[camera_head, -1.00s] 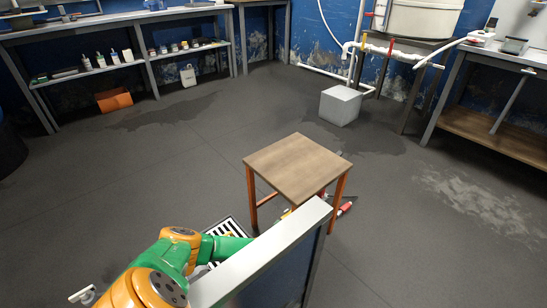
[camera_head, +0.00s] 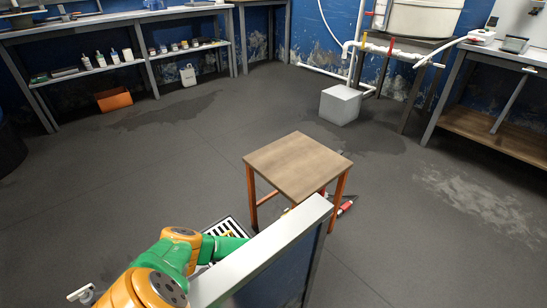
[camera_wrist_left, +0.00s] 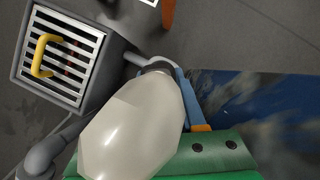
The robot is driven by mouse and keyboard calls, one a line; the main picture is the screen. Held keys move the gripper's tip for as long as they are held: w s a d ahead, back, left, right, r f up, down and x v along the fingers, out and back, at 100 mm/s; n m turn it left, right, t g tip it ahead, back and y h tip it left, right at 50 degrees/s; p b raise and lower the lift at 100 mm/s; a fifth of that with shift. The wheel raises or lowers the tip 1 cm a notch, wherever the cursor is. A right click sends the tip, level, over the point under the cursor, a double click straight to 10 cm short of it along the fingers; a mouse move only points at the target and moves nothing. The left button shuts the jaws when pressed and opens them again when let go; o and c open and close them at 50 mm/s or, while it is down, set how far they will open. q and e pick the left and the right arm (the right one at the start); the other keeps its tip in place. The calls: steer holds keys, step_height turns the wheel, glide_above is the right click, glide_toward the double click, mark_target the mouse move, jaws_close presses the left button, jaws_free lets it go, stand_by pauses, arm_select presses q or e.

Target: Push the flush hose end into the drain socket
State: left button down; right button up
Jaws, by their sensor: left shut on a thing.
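My left arm reaches in from the bottom left of the head view, and its gripper there is hidden behind a tall grey-edged panel. In the left wrist view my left gripper (camera_wrist_left: 168,78) is shut around what appears to be the flush hose (camera_wrist_left: 139,60), a thin pale tube at a dark ring. The large pale rounded shape in front hides most of the grip. A grey drain box (camera_wrist_left: 108,75) with a striped grate stands beside it at upper left. I cannot make out the drain socket or whether the hose touches it. My right gripper is not in view.
The panel (camera_head: 268,250) stands close to my left forearm. A wooden-topped stool (camera_head: 297,163) stands just beyond it. A yellow handle (camera_wrist_left: 45,56) rises from the grate. A thick grey pipe (camera_wrist_left: 45,155) runs below the box. Open floor lies left and right.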

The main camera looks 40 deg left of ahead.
arm_select(q)
steer(key=shift+c, duration=2)
jaws_free()
step_height(320, 180, up, 11)
steer(key=p, duration=0.7)
steer(key=shift+r, duration=0.25)
step_height(320, 180, up, 19)
steer(key=p, duration=1.9)
steer(key=shift+p, duration=0.3)
steer(key=shift+r, duration=0.2)
